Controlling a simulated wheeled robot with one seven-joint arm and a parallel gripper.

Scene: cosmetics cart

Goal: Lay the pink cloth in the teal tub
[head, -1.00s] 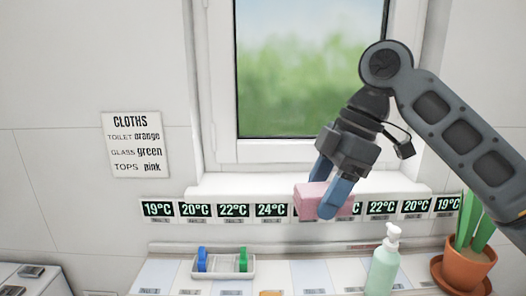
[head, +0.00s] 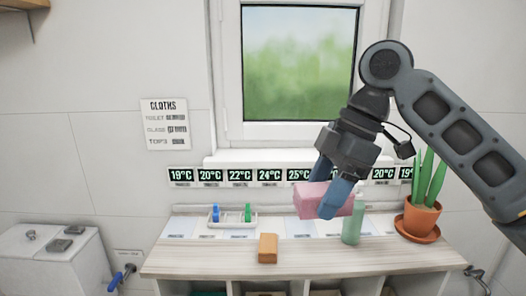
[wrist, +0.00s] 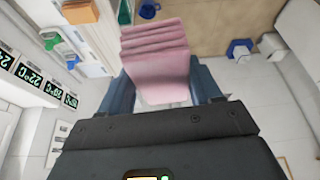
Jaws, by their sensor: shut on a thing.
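The pink cloth (head: 312,200) is a folded, thick block held in the air in front of the window sill. My gripper (head: 335,197) is shut on it, with one blue finger on each side. In the wrist view the cloth (wrist: 158,60) shows its folded layers between the fingers (wrist: 160,85). No teal tub shows clearly. A teal patch (head: 208,293) shows at the bottom edge in a compartment under the counter, and a teal piece (wrist: 125,12) shows at the top of the wrist view; I cannot tell whether either is the tub.
The counter (head: 190,262) carries an orange block (head: 267,248), a pale green bottle (head: 353,222), a potted plant (head: 422,214) and a small white tray (head: 232,220). A toilet cistern (head: 45,258) stands at left. A blue-and-white object (wrist: 238,50) lies off to the right in the wrist view.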

